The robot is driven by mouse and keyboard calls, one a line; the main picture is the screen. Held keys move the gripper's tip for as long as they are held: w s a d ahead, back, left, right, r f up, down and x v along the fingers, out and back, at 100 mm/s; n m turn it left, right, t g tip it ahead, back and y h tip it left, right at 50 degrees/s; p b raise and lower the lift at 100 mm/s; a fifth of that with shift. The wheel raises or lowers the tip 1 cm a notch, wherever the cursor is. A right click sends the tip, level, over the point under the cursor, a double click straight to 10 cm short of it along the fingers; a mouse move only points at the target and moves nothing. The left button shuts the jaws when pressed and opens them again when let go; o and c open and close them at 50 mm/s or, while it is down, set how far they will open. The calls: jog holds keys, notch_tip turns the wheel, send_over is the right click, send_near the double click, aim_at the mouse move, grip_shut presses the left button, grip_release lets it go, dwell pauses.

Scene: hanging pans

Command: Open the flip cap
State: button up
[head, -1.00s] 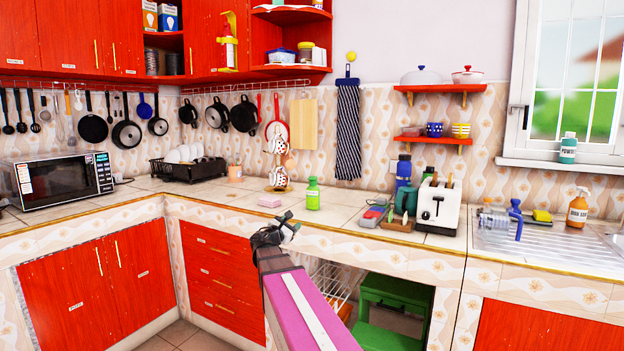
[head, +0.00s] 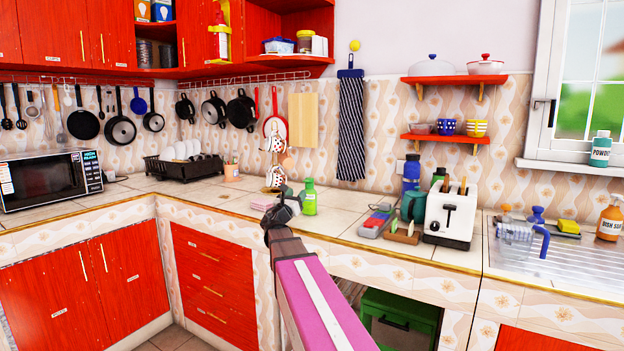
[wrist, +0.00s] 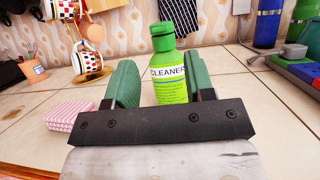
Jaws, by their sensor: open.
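A bright green cleaner bottle (head: 310,200) stands upright on the tiled counter. In the wrist view the bottle (wrist: 172,85) shows a white label and a darker green flip cap (wrist: 162,36) on top, which looks closed. My gripper (head: 285,199) is just left of the bottle in the head view. In the wrist view my gripper (wrist: 161,80) is open and empty, with its green-padded fingers apart. The bottle shows between and beyond the fingers. The right finger overlaps the bottle's right edge, and its base is hidden behind the gripper body.
A pink striped block (wrist: 70,116) lies left of the gripper. A mug stand (wrist: 88,52) is behind it. A grey tray with coloured items (head: 377,219) and a white toaster (head: 451,215) stand to the right. Counter between them and the bottle is bare.

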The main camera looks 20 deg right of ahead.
aim_at(308, 179)
jog(key=x, duration=1.1)
jog(key=shift+a, duration=0.1)
jog(key=c, duration=0.6)
